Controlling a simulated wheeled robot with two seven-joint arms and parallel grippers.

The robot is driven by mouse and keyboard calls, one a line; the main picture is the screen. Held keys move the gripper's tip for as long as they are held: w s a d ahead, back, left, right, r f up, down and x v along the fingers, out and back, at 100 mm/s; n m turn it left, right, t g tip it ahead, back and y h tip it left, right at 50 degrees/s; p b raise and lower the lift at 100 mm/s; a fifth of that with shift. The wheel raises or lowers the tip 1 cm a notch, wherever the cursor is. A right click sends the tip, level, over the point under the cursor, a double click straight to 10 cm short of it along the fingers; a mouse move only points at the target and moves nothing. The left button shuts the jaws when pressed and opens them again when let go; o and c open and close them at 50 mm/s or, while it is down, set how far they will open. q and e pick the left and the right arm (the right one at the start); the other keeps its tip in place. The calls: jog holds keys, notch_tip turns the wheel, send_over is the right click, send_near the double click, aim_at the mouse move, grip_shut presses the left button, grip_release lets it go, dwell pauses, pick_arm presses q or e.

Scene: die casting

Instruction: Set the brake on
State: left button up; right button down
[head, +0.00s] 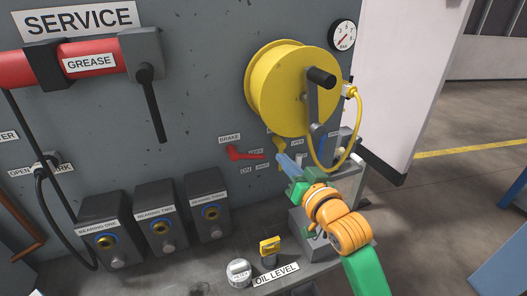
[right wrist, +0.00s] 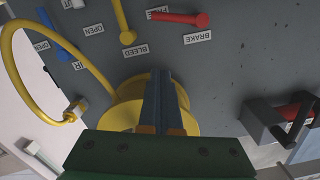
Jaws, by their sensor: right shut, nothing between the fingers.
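The red brake lever (head: 242,154) sits on the grey panel under its BRAKE label. Its handle points right, toward the FREE label (head: 257,152); the ON label (head: 246,170) is below it. In the right wrist view the lever (right wrist: 180,18) shows at the top, above the fingertips in the picture. My right gripper (head: 282,160) is shut and empty, just right of the handle's end, with a small gap in the picture. Its closed fingers also show in the right wrist view (right wrist: 163,80). My left gripper is not in view.
A yellow bleed lever (head: 279,146) is close to my right fingertips. A yellow reel (head: 290,90) with a crank and looping yellow hose juts out above. Bearing boxes (head: 160,222) and a yellow-capped filler (head: 269,248) stand on the ledge below.

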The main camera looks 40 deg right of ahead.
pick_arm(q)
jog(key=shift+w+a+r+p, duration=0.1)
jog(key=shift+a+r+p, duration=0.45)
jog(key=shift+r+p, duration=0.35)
pick_arm(e)
jog(key=w+f, duration=0.4)
jog(key=w, duration=0.6)
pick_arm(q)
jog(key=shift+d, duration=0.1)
pick_arm(e)
jog(key=shift+w+f, duration=0.1)
